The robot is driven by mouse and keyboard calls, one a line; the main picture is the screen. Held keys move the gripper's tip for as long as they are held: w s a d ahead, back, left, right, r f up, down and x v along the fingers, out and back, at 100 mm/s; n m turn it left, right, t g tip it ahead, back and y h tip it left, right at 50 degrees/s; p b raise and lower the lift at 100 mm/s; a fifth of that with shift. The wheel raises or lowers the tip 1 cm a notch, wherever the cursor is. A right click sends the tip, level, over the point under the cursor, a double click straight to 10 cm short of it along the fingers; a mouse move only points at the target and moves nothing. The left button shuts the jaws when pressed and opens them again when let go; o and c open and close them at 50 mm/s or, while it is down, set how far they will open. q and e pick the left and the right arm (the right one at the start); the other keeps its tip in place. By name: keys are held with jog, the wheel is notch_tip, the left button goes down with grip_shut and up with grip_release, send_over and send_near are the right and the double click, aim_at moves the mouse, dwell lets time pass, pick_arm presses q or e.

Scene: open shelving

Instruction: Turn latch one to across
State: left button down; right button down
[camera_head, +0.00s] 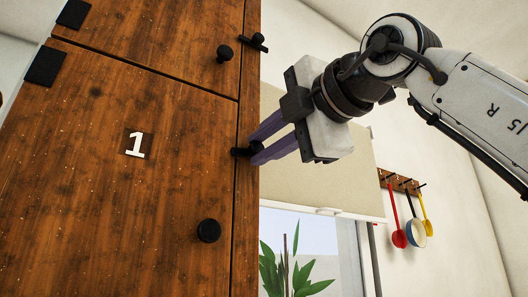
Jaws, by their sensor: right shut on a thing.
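A wooden door with a white number 1 (136,145) fills the left of the view and looks closed against its frame. Latch one, a small black latch (240,152), sits on the narrow frame strip at the door's right edge. Its left end shows beside the seam; the rest is hidden by my fingers. My right gripper (252,149) comes in from the right, its purple fingers closed around the latch. My left gripper is out of view.
A black round knob (209,230) sits low on the door. Above is another wooden door with a knob (224,53) and a black latch (253,42) at its edge. Behind are a plant (285,272), a pale blind (345,180) and hanging utensils (415,233).

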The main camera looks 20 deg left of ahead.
jog(key=shift+m+b, duration=0.4)
jog(key=shift+m, duration=0.6)
jog(key=c, duration=1.6)
grip_release()
jog(key=shift+d, duration=0.1)
jog(key=shift+s+d, duration=0.1)
jog(key=shift+d, duration=0.05)
jog(key=b+v, duration=0.3)
jog(key=v, duration=0.7)
